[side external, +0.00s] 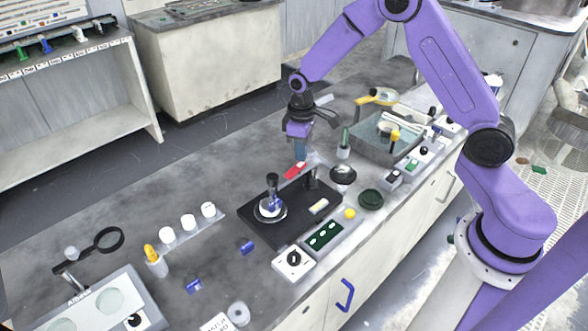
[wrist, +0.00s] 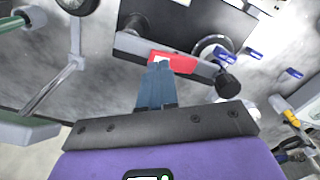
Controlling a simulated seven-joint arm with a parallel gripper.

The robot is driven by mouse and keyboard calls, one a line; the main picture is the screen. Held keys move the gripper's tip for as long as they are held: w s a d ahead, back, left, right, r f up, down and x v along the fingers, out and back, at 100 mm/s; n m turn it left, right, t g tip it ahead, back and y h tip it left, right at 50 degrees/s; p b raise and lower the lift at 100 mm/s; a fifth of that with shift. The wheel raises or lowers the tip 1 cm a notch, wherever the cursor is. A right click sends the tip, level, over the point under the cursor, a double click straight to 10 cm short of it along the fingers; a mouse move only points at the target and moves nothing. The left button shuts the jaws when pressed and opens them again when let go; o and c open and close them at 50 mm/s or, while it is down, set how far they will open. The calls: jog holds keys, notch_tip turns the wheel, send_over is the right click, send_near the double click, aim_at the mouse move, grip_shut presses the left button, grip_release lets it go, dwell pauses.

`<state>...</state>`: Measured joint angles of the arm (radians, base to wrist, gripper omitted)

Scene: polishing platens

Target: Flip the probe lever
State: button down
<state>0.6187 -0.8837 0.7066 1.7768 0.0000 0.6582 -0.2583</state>
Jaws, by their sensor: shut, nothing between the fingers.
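The probe lever appears to be the red bar (side external: 294,171) beside the stand on the black base plate (side external: 262,228). In the wrist view the red bar (wrist: 182,64) lies along a grey arm (wrist: 130,44) that ends near a black knob (wrist: 228,86). My gripper (side external: 299,160) points down just above the red bar. In the wrist view my gripper's (wrist: 158,66) blue-grey fingers are together, with nothing visible between them. Their tips overlap the near edge of the red bar; I cannot tell whether they touch it.
A round piece (side external: 269,212) sits under a black-topped probe on the plate. A green-windowed box (side external: 325,235), a black-knobbed white box (side external: 293,263) and a dark green round dish (side external: 370,199) stand nearby. White cups (side external: 188,222) stand to the left.

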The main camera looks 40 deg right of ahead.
aim_at(301, 164)
jog(key=shift+f, duration=1.05)
dwell(0.6)
jog(key=shift+r, duration=3.55)
